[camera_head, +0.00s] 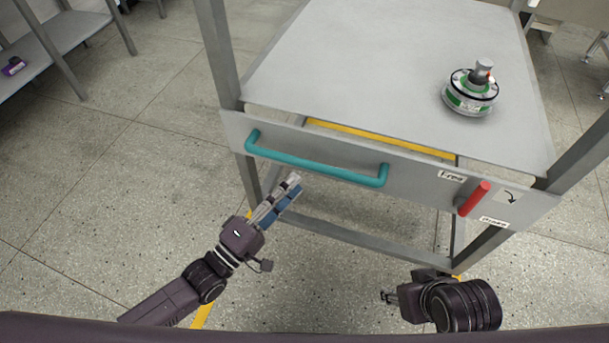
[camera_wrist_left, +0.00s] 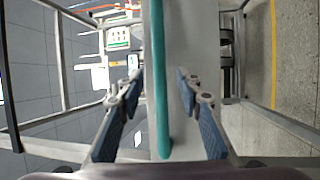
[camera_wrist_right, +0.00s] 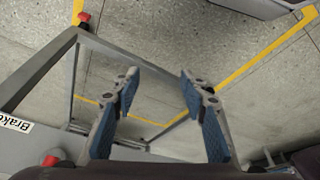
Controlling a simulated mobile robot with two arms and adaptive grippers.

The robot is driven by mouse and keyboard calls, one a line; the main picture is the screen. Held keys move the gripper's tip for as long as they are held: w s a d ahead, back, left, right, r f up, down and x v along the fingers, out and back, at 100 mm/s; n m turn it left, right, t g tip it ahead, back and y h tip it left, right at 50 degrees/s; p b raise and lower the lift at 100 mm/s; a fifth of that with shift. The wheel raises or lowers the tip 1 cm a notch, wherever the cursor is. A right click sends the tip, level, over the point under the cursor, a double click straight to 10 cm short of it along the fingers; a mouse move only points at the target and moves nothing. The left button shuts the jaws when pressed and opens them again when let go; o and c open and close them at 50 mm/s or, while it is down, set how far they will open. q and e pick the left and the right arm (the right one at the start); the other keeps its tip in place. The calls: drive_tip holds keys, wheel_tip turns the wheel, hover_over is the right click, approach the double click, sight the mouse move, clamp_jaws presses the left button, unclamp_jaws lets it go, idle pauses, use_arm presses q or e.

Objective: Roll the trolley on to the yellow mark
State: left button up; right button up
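The grey trolley (camera_head: 390,60) stands in front of me, with a teal push handle (camera_head: 315,164) on its near panel. A red lever (camera_head: 474,199) sits at the panel's right, between labels reading "Free" and "Brake". My left gripper (camera_head: 292,186) is just below and in front of the handle. In the left wrist view its open fingers (camera_wrist_left: 158,85) straddle the line of the handle (camera_wrist_left: 160,90); contact cannot be told. My right gripper (camera_head: 386,297) is low, below the panel, and its fingers (camera_wrist_right: 158,80) are open and empty. Yellow floor lines (camera_wrist_right: 262,50) show in the right wrist view.
A silver, green-banded hub motor (camera_head: 470,93) stands on the trolley top, right of centre. A grey shelf (camera_head: 50,40) with a purple item (camera_head: 13,66) is at the upper left. Tiled floor left of the trolley is clear. More yellow line (camera_head: 202,314) shows on the floor near me.

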sight(311, 168)
use_arm(q)
drive_tip(key=shift+w+d+r, duration=0.2)
drive_tip(key=shift+w+d, duration=0.05)
drive_tip(key=shift+d, duration=0.05)
drive_tip(key=b+x, duration=0.1)
drive_tip(key=x, duration=0.5)
drive_tip(key=shift+w+f, duration=0.1)
drive_tip(key=shift+w+d, duration=0.3)
drive_tip(key=shift+w, duration=0.05)
use_arm(e)
drive_tip(key=w+a+r+t, duration=0.1)
drive_tip(key=w+r+t, duration=0.1)
drive_tip(key=w, duration=0.4)
drive_tip(key=shift+w+a+t+y, duration=0.15)
drive_tip(key=shift+a+t+y, duration=0.25)
drive_tip(key=shift+t, duration=0.1)
use_arm(q)
drive_tip(key=shift+c, duration=0.3)
clamp_jaws()
